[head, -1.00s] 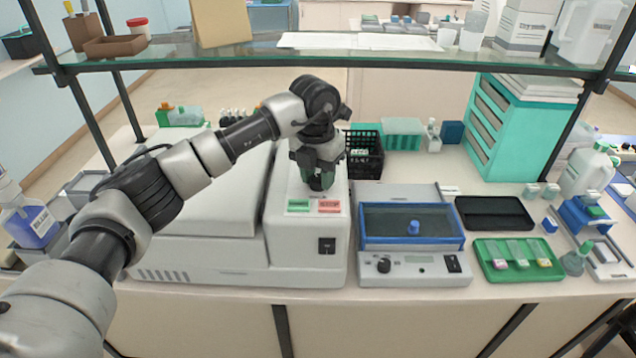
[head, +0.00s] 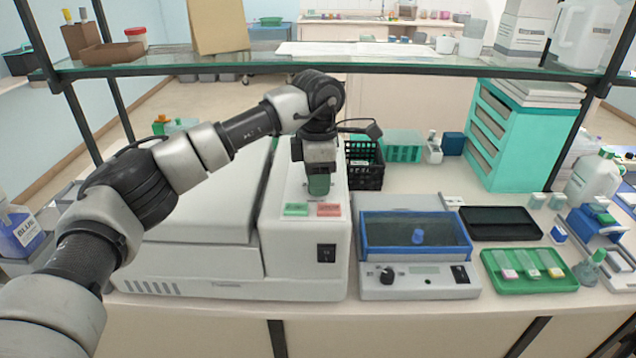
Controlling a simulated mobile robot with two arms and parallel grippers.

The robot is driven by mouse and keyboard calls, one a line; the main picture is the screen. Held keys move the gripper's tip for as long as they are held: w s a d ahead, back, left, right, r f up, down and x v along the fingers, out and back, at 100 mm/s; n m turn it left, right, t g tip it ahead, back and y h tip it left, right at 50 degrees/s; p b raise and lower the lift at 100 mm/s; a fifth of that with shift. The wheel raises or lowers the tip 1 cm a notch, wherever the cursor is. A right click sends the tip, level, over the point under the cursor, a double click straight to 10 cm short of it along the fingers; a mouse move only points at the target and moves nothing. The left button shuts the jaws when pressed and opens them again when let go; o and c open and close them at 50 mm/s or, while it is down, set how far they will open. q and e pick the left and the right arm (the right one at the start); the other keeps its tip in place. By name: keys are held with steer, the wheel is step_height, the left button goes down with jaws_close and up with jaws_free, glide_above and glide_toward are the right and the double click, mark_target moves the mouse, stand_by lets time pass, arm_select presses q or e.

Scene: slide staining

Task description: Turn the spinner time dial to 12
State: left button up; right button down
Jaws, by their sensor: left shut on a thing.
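The spinner is the large white machine (head: 205,262) at the left of the bench, with a sloped lid and a control panel on its right side. A green button (head: 296,209) and a red button (head: 329,209) sit on the panel. My left gripper (head: 319,187) points down at the panel just behind these buttons and is shut on the time dial. The fingers cover the dial, so its mark and setting cannot be read. My right gripper is not in view.
A blue-rimmed bath (head: 388,252) with its own black knob (head: 387,274) stands right of the spinner. A black basket (head: 367,177) is close behind my gripper. A green slide tray (head: 508,282) lies further right. A glass shelf (head: 420,65) spans above.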

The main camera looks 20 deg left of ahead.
arm_select(q)
steer(key=m, duration=0.4)
steer(key=shift+r+m+b, duration=0.15)
steer(key=shift+m+b, duration=0.15)
steer(key=shift+b, duration=0.1)
stand_by(0.4)
steer(key=o, duration=0.9)
steer(key=r, duration=0.3)
steer(key=r+b, duration=0.1)
steer(key=r, duration=0.6)
steer(key=shift+w+r, duration=0.25)
steer(key=shift+r, duration=0.1)
